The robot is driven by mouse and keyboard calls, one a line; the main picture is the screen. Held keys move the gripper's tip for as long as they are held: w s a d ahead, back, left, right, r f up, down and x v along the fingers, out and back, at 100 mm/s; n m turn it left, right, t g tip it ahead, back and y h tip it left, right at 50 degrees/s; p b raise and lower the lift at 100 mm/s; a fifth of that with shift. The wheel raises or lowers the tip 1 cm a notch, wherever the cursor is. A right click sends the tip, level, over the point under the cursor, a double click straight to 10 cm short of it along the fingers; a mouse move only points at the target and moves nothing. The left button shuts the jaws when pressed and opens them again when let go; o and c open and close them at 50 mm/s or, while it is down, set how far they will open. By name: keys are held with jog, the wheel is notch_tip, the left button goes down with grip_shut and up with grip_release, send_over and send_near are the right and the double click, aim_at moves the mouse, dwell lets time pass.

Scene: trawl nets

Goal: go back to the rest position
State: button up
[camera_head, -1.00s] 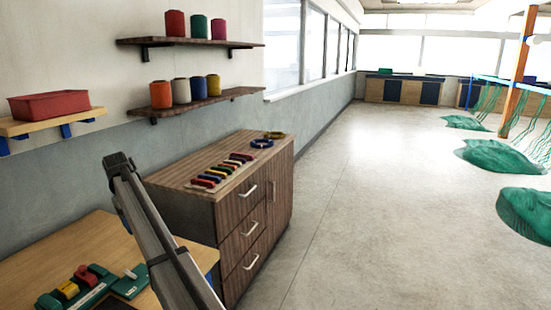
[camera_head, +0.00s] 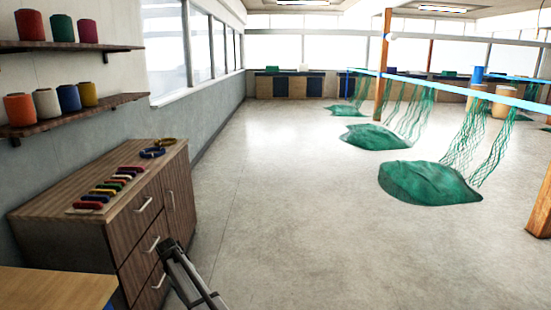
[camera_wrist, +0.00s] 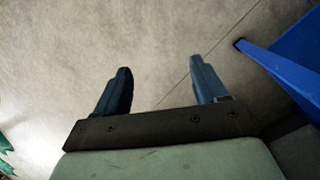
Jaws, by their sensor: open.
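My gripper (camera_wrist: 160,80) shows in the wrist view with its two dark blue fingers spread apart and nothing between them. It hangs over bare grey floor. In the head view a grey link of my arm (camera_head: 190,278) shows at the bottom, in front of the wooden cabinet (camera_head: 128,238); my gripper's fingers cannot be made out there.
The cabinet carries a row of coloured netting tools (camera_head: 107,187). A wooden table corner (camera_head: 50,290) is at lower left. In the wrist view a blue leg or panel (camera_wrist: 285,70) is close on the right. Green nets (camera_head: 430,183) lie right; mid-floor is clear.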

jog(key=s+d+f+m+g, duration=0.1)
jog(key=s+d+f, duration=0.6)
jog(key=d, duration=0.4)
jog(key=s+d+f+m+g, duration=0.1)
jog(key=s+d+f+m, duration=0.1)
jog(key=s+d+f, duration=0.6)
jog(key=s+d+f+m+g, duration=0.1)
jog(key=s+d+f, duration=0.3)
jog(key=d+f, duration=0.7)
jog(key=s+d+f+m+g+y, duration=0.1)
jog(key=s+d, duration=0.5)
jog(key=s, duration=0.5)
jog(key=s+d+m+g+y, duration=0.1)
jog(key=s+d+m, duration=0.1)
jog(key=s+d, duration=0.4)
jog(key=s+d+f+m+g+y, duration=0.1)
jog(key=s+d, duration=0.5)
jog(key=s, duration=1)
jog(key=shift+s+d+f+m+g, duration=0.25)
jog(key=shift+s+f+m+g, duration=0.1)
jog(key=shift+m, duration=0.25)
